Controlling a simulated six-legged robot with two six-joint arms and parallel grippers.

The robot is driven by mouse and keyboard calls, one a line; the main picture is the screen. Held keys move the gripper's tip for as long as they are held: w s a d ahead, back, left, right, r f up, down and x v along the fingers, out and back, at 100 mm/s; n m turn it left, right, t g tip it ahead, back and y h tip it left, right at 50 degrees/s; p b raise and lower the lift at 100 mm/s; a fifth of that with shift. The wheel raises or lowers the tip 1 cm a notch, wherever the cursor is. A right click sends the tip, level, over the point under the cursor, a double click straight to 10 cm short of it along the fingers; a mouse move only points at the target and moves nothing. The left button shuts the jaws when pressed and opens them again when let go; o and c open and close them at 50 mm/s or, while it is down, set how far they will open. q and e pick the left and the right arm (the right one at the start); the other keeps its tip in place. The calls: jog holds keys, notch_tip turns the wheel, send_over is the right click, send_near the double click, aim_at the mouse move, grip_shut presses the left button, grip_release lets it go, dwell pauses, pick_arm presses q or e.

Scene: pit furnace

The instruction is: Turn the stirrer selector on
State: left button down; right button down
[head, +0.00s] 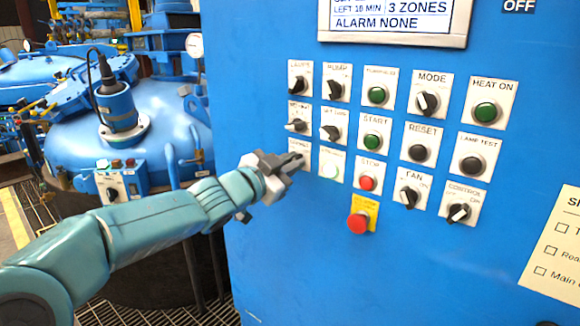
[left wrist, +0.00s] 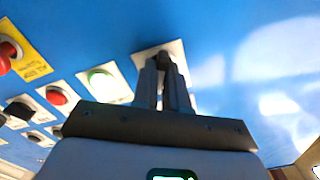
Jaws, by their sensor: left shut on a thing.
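A black selector knob (left wrist: 163,60) on a white plate stands between the fingers of my left gripper (left wrist: 165,82) in the left wrist view. In the head view my left gripper (head: 294,163) reaches the leftmost plate of the third row on the blue panel and is shut on that knob. The gripper covers most of the plate, so its label and the knob's pointing cannot be read. I cannot make out the word stirrer on any plate. My right gripper is not in view.
The blue panel (head: 420,270) holds several knobs and buttons. Close to the gripper are a lit white-green button (head: 331,170), a red stop button (head: 367,183) and a red emergency button (head: 358,222). A blue vessel (head: 150,150) stands at the left.

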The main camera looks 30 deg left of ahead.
pick_arm(q)
jog(key=shift+f, duration=0.1)
dwell(0.5)
jog(key=c, duration=1.2)
grip_release()
jog(key=shift+o, duration=0.2)
jog(key=s+a, duration=0.1)
jog(key=s, duration=1.5)
jog(key=shift+s, duration=0.15)
jog(key=shift+a, duration=0.1)
